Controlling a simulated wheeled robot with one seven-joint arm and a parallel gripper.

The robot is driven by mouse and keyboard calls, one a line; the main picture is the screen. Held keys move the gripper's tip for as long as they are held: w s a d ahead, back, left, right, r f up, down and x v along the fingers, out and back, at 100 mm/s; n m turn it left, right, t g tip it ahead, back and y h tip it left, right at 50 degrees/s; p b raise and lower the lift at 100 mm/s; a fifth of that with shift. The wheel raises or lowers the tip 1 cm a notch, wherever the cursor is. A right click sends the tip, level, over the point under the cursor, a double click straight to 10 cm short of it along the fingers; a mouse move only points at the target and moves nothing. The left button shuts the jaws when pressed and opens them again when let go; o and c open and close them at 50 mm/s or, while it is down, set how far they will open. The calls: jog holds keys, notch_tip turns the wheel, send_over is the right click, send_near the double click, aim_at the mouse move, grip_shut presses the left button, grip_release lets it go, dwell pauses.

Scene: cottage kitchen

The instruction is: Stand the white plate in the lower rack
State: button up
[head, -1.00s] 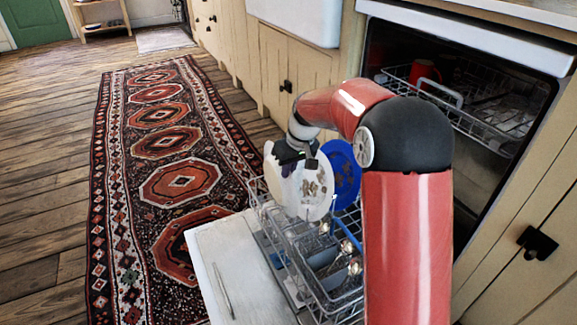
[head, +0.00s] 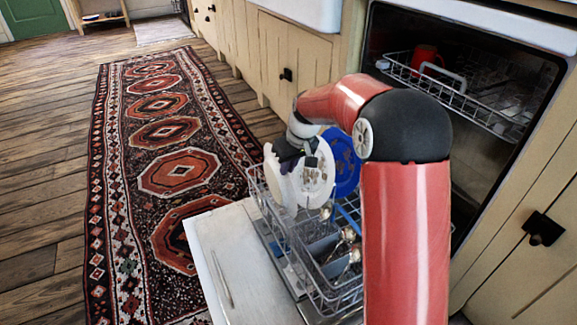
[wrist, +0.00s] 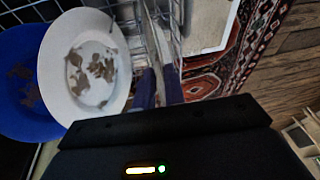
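The clean white plate (head: 283,190) is in my gripper (head: 288,167), upright above the left side of the lower rack (head: 318,275). In the wrist view my gripper's dark fingers (wrist: 159,88) are close together, with the plate seen nearly edge-on between them. A stained white plate (head: 318,178) stands just right of it and partly behind it, also in the wrist view (wrist: 85,68). A blue plate (head: 346,160) stands farther right. I cannot tell whether the held plate's lower edge touches the rack.
The open dishwasher door (head: 225,250) lies under the rack. Spoons (head: 348,234) and a cutlery basket sit nearer me in the rack. The upper rack (head: 465,105) holds a red mug (head: 425,58). A patterned rug (head: 165,165) covers the floor at left.

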jog(key=o, duration=0.3)
jog(key=shift+f, duration=0.1)
jog(key=p+v, duration=0.1)
jog(key=v, duration=0.7)
jog(key=shift+p, duration=0.3)
